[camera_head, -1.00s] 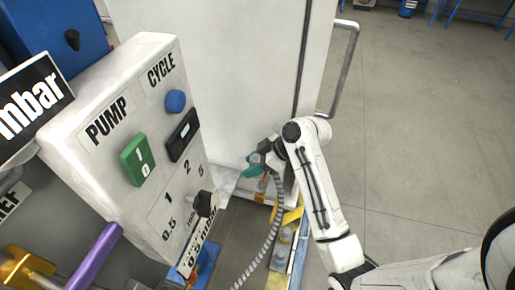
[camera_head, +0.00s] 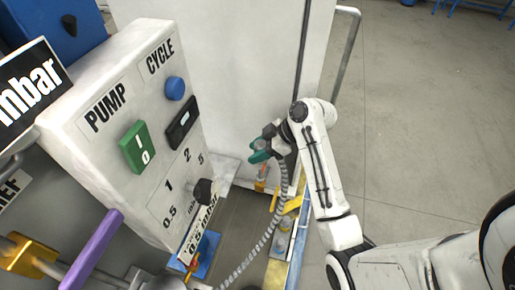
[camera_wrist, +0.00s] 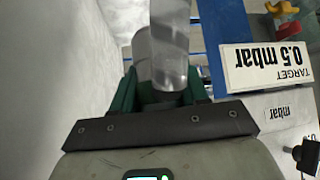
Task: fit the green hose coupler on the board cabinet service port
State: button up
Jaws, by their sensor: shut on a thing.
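My gripper (camera_head: 263,146) is in front of the lower part of a tall white cabinet (camera_head: 245,75), with green parts at its tip. A ribbed grey hose (camera_head: 271,230) hangs from it and curves down to the lower left. In the wrist view my gripper (camera_wrist: 160,92) is shut around a grey cylindrical piece (camera_wrist: 168,65), with green on both sides. I cannot clearly separate the green coupler from the green parts of the fingers. I cannot make out the service port in either view.
A white control panel (camera_head: 157,203) marked PUMP and CYCLE stands left of my gripper, with a black knob (camera_head: 204,191). A vertical metal handle (camera_head: 345,60) is on the white cabinet. A TARGET 0.5 mbar sign (camera_wrist: 270,66) shows at right. Open floor (camera_head: 430,130) lies right of my arm.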

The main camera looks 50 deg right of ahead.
jog(key=shift+f+b, duration=1.2)
jog(key=shift+f, duration=0.95)
jog(key=shift+f+b, duration=1.4)
jog(key=shift+f, duration=1.25)
dwell(0.5)
jog(key=o, duration=1.3)
jog(key=shift+c, duration=0.2)
jog(key=v, duration=1.1)
jog(key=shift+f, duration=0.1)
